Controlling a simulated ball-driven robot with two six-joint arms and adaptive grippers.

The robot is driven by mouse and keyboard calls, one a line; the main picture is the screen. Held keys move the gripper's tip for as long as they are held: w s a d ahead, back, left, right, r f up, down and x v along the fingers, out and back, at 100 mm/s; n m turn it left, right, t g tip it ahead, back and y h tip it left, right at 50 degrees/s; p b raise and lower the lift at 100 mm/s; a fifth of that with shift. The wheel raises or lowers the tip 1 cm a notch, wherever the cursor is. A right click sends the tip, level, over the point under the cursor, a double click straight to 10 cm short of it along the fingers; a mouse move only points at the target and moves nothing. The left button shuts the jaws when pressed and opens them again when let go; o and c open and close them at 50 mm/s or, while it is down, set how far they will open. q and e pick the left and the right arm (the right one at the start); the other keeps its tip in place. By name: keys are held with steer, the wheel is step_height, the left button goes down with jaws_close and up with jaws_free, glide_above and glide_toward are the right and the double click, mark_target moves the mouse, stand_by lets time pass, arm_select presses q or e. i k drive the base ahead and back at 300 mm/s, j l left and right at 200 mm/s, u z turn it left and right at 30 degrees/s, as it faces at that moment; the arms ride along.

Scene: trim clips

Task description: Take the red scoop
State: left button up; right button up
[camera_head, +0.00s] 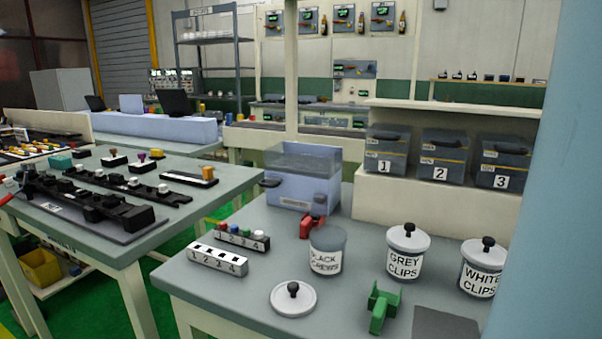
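A red scoop (311,226) lies on the grey table, between the lidded clear box and the jar labelled BLACK SCREWS (326,254). The jar partly hides the scoop. A green scoop (382,306) of similar form stands nearer the front of the same table. Neither of my grippers is in view.
A loose jar lid (293,298) lies at the front. GREY CLIPS (406,253) and WHITE CLIPS (482,268) jars stand right. A blue-grey box (302,177) is behind the scoop. Numbered blocks (218,258) sit left. A pale blue surface blocks the right edge.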

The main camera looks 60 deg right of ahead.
mark_target(307, 223)
steer(key=k+l+z, duration=0.1)
steer(key=z, duration=0.35)
steer(key=k+l+z, duration=0.1)
steer(key=z, duration=0.35)
steer(key=i+l+z, duration=0.35)
steer(key=j, duration=0.1)
steer(key=k+j, duration=0.1)
steer(key=j, duration=0.5)
steer(key=k+j+u, duration=0.1)
steer(key=j, duration=0.5)
